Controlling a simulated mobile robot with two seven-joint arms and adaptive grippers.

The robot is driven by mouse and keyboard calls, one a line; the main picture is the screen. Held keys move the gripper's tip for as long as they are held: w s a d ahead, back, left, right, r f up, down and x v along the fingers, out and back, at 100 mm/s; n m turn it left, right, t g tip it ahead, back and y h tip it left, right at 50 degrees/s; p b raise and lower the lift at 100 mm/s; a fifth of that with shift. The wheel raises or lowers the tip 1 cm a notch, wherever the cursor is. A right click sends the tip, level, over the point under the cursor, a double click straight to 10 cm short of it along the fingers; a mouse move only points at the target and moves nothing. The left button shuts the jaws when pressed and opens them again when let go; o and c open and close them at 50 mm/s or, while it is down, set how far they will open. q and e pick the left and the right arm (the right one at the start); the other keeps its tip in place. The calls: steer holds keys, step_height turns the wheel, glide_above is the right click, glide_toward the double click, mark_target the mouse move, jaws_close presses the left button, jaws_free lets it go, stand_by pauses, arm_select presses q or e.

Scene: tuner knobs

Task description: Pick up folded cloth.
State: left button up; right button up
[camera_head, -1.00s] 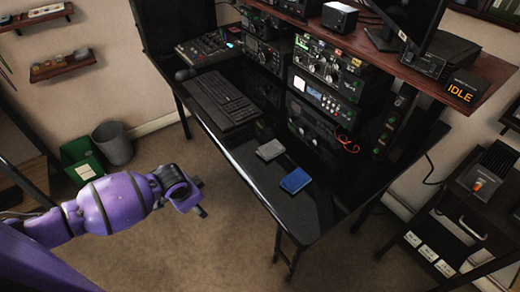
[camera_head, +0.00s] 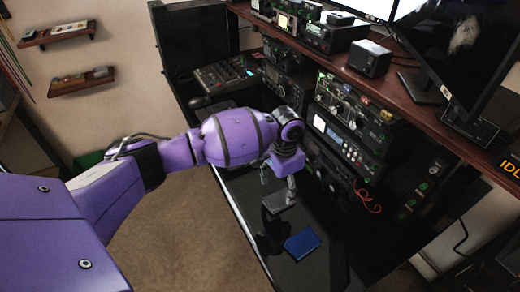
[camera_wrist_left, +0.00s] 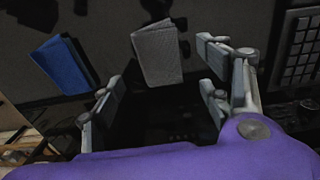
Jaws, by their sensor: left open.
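A grey, flat folded cloth (camera_head: 275,204) lies on the black desk top, just below my left gripper (camera_head: 278,186) in the head view. My left gripper is open and empty, its fingers pointing down. In the left wrist view the cloth (camera_wrist_left: 157,50) shows ahead of and between the spread fingers of the left gripper (camera_wrist_left: 163,98). I cannot tell whether a fingertip touches it. My right gripper is not in view.
A blue flat item, like a notebook (camera_head: 301,244), lies close to the cloth, nearer the desk's front; it also shows in the left wrist view (camera_wrist_left: 62,64). Radio units (camera_head: 345,140) with a red cable (camera_head: 367,196) stand behind. A keyboard (camera_wrist_left: 297,50) is on the other side.

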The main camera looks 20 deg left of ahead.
mark_target(279, 198)
arm_select(q)
step_height(279, 198, down, 5)
steer(key=shift+s+r, duration=0.1)
steer(key=shift+f, duration=0.3)
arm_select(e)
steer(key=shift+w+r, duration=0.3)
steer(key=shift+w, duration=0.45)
arm_select(q)
steer(key=c, duration=1.2)
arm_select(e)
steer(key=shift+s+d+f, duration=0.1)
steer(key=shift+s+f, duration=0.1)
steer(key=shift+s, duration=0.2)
